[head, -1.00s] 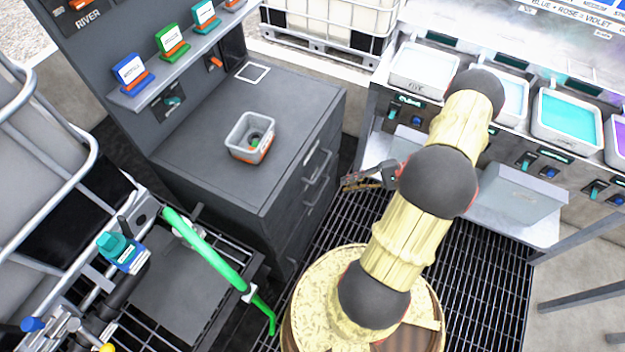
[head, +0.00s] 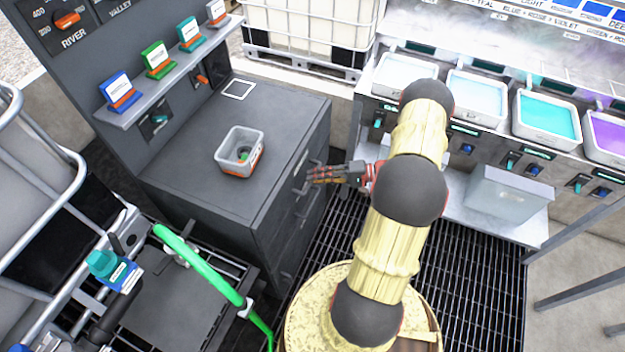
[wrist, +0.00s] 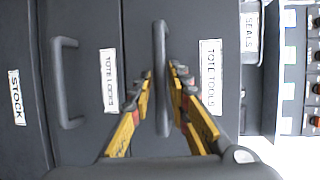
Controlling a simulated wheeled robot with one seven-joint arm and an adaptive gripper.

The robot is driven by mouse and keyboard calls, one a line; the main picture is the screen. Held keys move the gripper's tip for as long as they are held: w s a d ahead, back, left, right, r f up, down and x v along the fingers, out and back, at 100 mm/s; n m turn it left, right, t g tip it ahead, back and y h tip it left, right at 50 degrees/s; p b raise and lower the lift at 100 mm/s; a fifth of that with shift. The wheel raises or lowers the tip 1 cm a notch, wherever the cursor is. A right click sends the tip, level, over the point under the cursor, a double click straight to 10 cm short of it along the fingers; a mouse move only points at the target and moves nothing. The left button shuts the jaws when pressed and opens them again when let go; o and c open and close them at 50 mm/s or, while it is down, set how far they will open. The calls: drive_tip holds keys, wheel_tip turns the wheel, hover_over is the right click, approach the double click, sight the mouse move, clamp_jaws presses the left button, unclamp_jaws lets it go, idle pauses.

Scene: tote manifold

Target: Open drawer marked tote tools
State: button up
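The drawer marked "TOTE TOOLS" (wrist: 225,130) fills the middle right of the wrist view and looks closed. Its label (wrist: 210,80) is right of its long grey bar handle (wrist: 162,45). My gripper (wrist: 162,70) has one yellow-and-black finger on each side of this handle. The fingers are apart, with small gaps seeming to show beside the bar; contact is not clear. In the head view, my gripper (head: 314,174) is at the front of the dark grey cabinet (head: 285,115), by the upper handle.
Another handled drawer (wrist: 85,140), its label seemingly "TOTE LOCKS", and a "STOCK" panel (wrist: 15,95) lie to the left in the wrist view. A grey tote (head: 240,150) sits on the cabinet top. A bench with liquid-filled trays (head: 547,115) stands right. Floor grating (head: 470,290) lies below.

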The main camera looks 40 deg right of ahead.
drive_tip(key=shift+w+a+f, duration=0.1)
drive_tip(key=shift+w+a, duration=0.3)
clamp_jaws()
idle(0.6)
